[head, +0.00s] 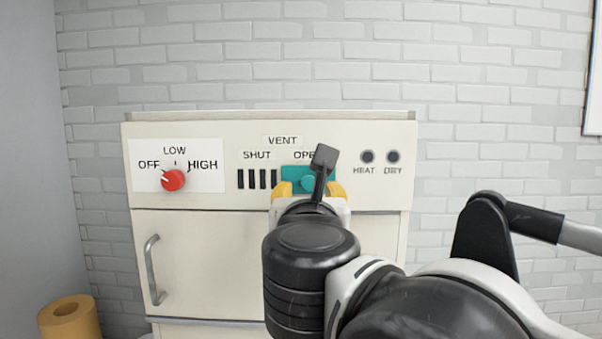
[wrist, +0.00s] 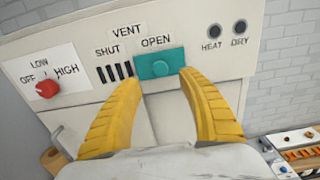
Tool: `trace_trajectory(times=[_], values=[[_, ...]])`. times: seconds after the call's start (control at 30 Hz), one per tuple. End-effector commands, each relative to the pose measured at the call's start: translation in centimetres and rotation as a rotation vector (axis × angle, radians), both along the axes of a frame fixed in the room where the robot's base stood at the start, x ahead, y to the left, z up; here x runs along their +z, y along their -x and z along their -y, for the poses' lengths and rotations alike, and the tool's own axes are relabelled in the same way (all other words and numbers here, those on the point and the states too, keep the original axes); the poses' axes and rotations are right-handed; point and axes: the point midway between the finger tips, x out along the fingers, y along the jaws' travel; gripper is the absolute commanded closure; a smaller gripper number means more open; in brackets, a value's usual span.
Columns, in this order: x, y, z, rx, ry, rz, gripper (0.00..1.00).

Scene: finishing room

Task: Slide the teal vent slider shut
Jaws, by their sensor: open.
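The teal vent slider (head: 308,181) sits at the right end of its track, under the word OPEN, on a cream cabinet panel. Dark vent slots (head: 257,179) show uncovered to its left, under SHUT. In the head view my gripper (head: 308,189) is partly hidden by my arm. I cannot tell whether the fingers touch the slider.
A red knob (head: 173,180) on a white plate marked OFF, LOW, HIGH is at the panel's left. Two dark indicators (head: 380,157) marked HEAT and DRY are at the right. A door handle (head: 154,270) sticks out below. A tray of small items (wrist: 297,152) lies at lower right.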

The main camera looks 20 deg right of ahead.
Motion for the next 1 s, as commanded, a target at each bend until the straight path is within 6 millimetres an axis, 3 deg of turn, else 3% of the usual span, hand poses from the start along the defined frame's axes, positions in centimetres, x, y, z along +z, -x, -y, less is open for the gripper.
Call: trace_trajectory(times=[0.2,0.4,0.77,0.8,0.93,1.0], values=[[0.2,-4.3,1.5,-0.005,-0.002,0.0,0.52],[0.1,-6.8,2.3,-0.002,-0.003,0.0,0.52],[0.0,-7.5,2.5,-0.001,-0.004,-0.001,0.52],[0.0,-7.5,2.5,-0.001,-0.004,-0.001,0.57],[0.0,-7.5,2.5,-0.001,-0.004,-0.001,0.97],[0.0,-7.5,2.5,-0.001,-0.004,-0.001,1.0]])
